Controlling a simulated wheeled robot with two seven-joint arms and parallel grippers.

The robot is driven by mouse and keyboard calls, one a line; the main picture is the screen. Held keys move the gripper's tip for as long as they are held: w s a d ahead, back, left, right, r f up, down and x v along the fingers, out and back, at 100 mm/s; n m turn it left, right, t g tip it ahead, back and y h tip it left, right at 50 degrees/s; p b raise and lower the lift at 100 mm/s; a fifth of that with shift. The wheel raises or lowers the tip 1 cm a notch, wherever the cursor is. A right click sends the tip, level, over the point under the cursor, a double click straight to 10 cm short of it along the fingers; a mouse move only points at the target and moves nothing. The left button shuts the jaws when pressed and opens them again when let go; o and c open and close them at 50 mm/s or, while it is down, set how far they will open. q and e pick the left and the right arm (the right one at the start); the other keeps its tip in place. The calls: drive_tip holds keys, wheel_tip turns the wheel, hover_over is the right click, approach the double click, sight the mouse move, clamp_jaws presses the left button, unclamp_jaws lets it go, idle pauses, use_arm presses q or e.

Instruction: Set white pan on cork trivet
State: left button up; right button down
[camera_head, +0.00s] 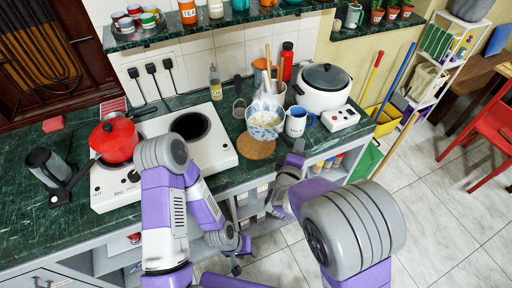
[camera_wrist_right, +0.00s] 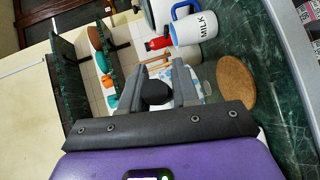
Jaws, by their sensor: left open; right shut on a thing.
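The white pan (camera_head: 264,121), with a blue pattern and pale contents, is at the back edge of the cork trivet (camera_head: 256,149); whether it touches the trivet or counter I cannot tell. My right gripper (camera_head: 297,147) is at the pan's lower right. In the right wrist view its fingers are shut on a dark rounded piece (camera_wrist_right: 155,92), seemingly the pan's handle end. Part of the patterned pan shows behind the fingers, mostly hidden. The bare trivet also shows there (camera_wrist_right: 236,84). My left gripper (camera_head: 237,263) is open and empty, low in front of the counter.
A MILK mug (camera_head: 296,121) stands close right of the pan, with a white cooker (camera_head: 323,88) behind it. A utensil crock (camera_head: 272,87) is behind the pan. The stove (camera_head: 215,150) with a red pot (camera_head: 114,139) lies left. The counter's front edge is near the trivet.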

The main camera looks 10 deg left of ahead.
drive_tip(key=shift+s+a+f, duration=0.5)
drive_tip(key=shift+s+a, duration=0.1)
drive_tip(key=shift+a, duration=0.25)
wheel_tip(320, 180, down, 10)
drive_tip(key=b, duration=0.4)
drive_tip(key=shift+h+b, duration=0.3)
drive_tip(key=shift+b, duration=0.05)
drive_tip(key=c, duration=0.8)
unclamp_jaws()
drive_tip(key=shift+f, duration=0.1)
drive_tip(key=shift+c, duration=0.2)
